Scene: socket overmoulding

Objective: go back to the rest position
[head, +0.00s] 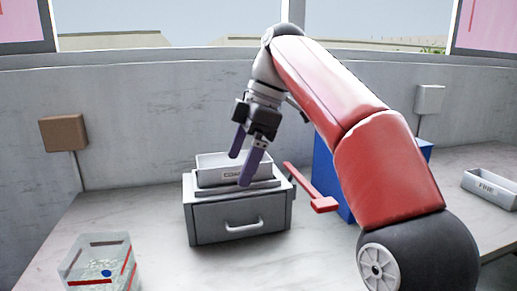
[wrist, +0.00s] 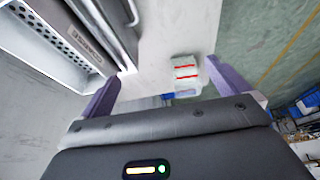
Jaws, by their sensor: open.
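My gripper (head: 247,162) is open, with its two purple fingers apart and nothing between them. In the head view it hangs in front of a light tray (head: 208,179) that sits on top of a grey drawer box (head: 205,222). The drawer is closed, with a pale handle. In the wrist view the fingers of my gripper (wrist: 160,85) show on both sides. The labelled tray (wrist: 75,32) shows at the upper left, beside the left finger. My red arm reaches in from the right of the head view.
A clear bin (head: 72,268) with red stripes and a blue round thing stands at the front left; it also shows in the wrist view (wrist: 186,78). A blue box (head: 331,183) and a red lever (head: 312,188) are right of the drawer box. Another tray (head: 487,191) lies far right.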

